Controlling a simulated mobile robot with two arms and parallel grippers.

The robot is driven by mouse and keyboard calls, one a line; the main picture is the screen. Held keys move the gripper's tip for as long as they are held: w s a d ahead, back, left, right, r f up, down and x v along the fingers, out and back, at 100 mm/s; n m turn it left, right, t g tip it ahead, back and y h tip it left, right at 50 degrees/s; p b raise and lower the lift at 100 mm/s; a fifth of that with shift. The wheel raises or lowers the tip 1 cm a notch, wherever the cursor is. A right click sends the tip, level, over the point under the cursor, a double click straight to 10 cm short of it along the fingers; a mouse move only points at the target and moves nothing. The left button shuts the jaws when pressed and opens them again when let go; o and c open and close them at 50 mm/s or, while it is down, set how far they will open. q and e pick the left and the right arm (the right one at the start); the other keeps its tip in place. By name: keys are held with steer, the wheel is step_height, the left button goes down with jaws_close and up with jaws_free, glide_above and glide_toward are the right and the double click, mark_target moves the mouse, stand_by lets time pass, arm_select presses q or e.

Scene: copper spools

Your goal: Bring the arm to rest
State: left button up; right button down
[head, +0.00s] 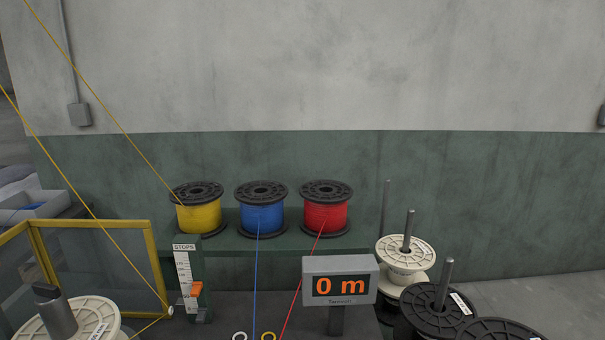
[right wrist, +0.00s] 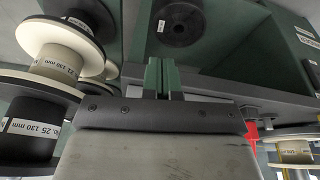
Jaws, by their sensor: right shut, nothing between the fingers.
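My right gripper (right wrist: 162,76) shows in the right wrist view, its two narrow fingers pointing up from the dark bar of the hand. It is shut with nothing held. Neither gripper nor arm shows in the head view, and my left gripper is in no view. In the head view a yellow spool (head: 199,216), a blue spool (head: 260,219) and a red spool (head: 325,216) stand in a row on a green shelf (head: 275,246). A yellow, a blue and a red line run from them.
A display reading 0 m (head: 340,286) stands at the front. White and black reels stand on posts at the right (head: 404,262), and labelled reels show at the left of the right wrist view (right wrist: 58,63). A yellow-framed guard (head: 95,224) and white reel (head: 85,318) are at the left.

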steer(key=s+f+g, duration=0.1)
steer(key=s+f, duration=0.2)
steer(key=f, duration=1.6)
steer(key=s+d+f+g, duration=0.1)
steer(key=s+d+f, duration=0.2)
steer(key=s+f, duration=1.1)
steer(key=shift+s+f, duration=0.35)
steer(key=shift+s, duration=0.6)
